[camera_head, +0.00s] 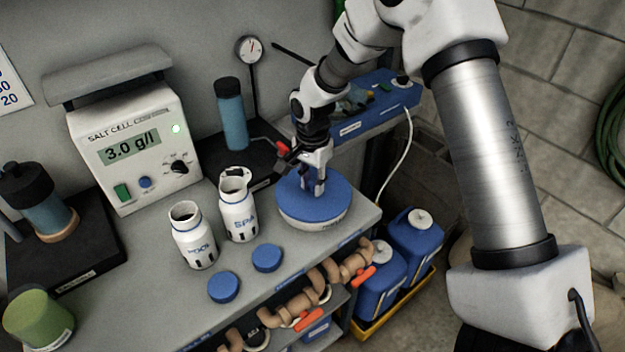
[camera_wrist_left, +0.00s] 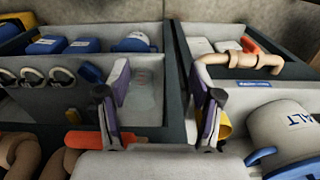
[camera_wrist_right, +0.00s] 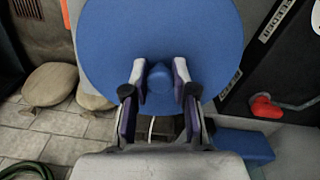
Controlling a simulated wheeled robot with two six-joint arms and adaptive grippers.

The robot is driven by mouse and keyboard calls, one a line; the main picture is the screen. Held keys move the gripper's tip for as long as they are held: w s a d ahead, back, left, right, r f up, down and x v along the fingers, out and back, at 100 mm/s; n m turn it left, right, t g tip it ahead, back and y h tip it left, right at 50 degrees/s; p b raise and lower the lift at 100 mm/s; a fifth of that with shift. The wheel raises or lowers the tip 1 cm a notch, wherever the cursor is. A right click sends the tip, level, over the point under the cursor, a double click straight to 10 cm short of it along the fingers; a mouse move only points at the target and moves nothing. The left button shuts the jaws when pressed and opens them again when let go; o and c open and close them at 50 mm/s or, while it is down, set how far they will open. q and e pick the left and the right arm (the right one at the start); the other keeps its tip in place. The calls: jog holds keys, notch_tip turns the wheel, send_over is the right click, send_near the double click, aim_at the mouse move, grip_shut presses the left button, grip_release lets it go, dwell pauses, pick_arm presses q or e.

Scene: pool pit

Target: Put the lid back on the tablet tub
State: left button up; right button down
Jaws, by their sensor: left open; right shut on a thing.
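The large round blue lid (camera_head: 334,200) is on top of the white tablet tub (camera_head: 312,224) near the right end of the counter. It looks level, but I cannot tell whether it is fully seated. My right gripper (camera_head: 318,190) points down and is shut on the lid's central knob. In the right wrist view the blue lid (camera_wrist_right: 210,40) fills the upper middle, with its knob between the fingers (camera_wrist_right: 158,84); it hides the tub there. My left gripper (camera_wrist_left: 158,108) is open and empty in the left wrist view, in front of open compartments. It is outside the head view.
Two open white bottles (camera_head: 192,238) (camera_head: 237,212) and two small blue caps (camera_head: 224,287) (camera_head: 267,257) stand left of the tub. A salt meter (camera_head: 130,145) and blue cylinder (camera_head: 231,115) are behind. Pipes with orange-handled valves (camera_head: 307,319) lie below the counter's front edge.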

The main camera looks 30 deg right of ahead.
jog(key=shift+f+p, duration=0.15)
jog(key=shift+p, duration=0.6)
dwell(1.5)
jog(key=shift+c, duration=1.8)
grip_release()
notch_tip(320, 180, up, 7)
jog(key=p, duration=0.6)
grip_shut()
